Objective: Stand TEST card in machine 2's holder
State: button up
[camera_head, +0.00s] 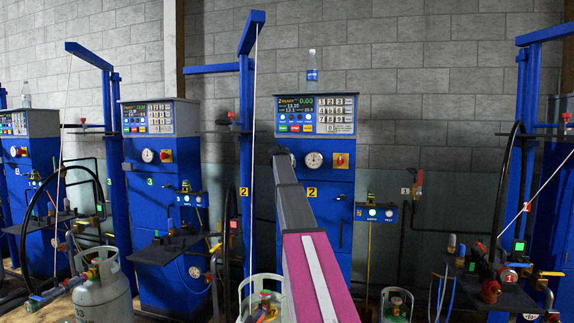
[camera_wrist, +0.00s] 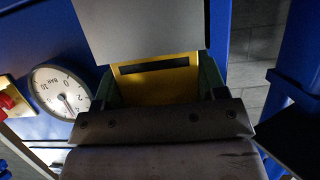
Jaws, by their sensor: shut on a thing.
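In the wrist view my gripper (camera_wrist: 158,82) has its two greenish fingers shut on the card (camera_wrist: 158,92). The card's yellow part with a dark bar lies between the fingers. A plain grey panel (camera_wrist: 145,30) extends beyond it; I cannot tell for sure whether it is part of the card. Machine 2 (camera_head: 327,180) is the blue cabinet in the middle of the head view, with a yellow 2 label. My arm reaches up in front of it and hides the gripper and card there. I cannot make out the card holder.
Machine 2's pressure gauge (camera_wrist: 62,92) shows at left in the wrist view, near a red knob. A blue post (camera_head: 246,150) stands left of machine 2. A bottle (camera_head: 312,66) stands on top. Gas cylinders (camera_head: 103,288) stand low down. Machine 3 (camera_head: 158,200) is further left.

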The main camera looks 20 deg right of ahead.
jog(key=shift+f, duration=0.65)
jog(key=o, duration=1)
jog(key=v, duration=1.1)
